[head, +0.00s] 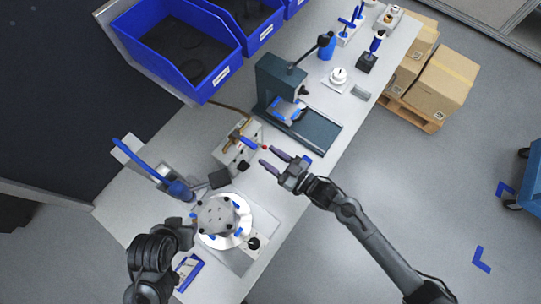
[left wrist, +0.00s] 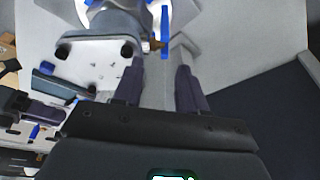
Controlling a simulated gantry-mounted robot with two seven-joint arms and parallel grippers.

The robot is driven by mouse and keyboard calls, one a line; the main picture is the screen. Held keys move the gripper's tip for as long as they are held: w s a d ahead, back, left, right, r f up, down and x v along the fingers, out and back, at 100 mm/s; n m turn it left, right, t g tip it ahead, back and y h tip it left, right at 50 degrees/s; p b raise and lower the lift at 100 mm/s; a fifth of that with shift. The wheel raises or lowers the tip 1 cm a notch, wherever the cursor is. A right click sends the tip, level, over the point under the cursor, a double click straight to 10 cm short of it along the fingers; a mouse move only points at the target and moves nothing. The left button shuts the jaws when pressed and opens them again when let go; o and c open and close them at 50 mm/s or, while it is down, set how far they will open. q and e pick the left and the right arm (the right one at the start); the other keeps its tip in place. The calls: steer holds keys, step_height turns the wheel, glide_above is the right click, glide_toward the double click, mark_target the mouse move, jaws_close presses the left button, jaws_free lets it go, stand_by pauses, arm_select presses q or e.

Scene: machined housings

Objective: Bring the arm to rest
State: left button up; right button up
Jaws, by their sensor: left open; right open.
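My right gripper (head: 267,156) is open and empty, its dark fingers pointing left beside a small control box (head: 237,152). I cannot tell whether a fingertip touches the box. My left arm comes in at the lower left of the head view, beside a grey round housing (head: 214,216) on a white round fixture (head: 243,228). Its fingers are hard to make out there. In the left wrist view my left gripper (left wrist: 160,72) is open, with nothing seen between its fingers. A pale plate with dark knobs (left wrist: 95,58) shows left of them.
A dark green press (head: 283,85) stands mid-bench. Blue bins (head: 185,45) line the back left. A blue-handled tool (head: 150,170) stands near the round fixture. Bottles and small parts sit at the far end.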

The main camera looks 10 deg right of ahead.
steer(key=s+d+r+m+h+p, duration=0.3)
steer(key=r+p, duration=0.2)
steer(key=s+d+r+m+h+p, duration=0.2)
steer(key=s+r+h+p, duration=0.15)
steer(key=r, duration=0.25)
steer(key=s+d+r+m+g+h+p, duration=0.2)
steer(key=s+d+g+h, duration=0.4)
steer(key=s+d+g, duration=0.2)
steer(key=s+d, duration=0.2)
steer(key=d, duration=0.2)
steer(key=shift+s+d+r+g, duration=0.2)
steer(key=shift+s+r+g, duration=0.05)
steer(key=shift+s+g, duration=0.15)
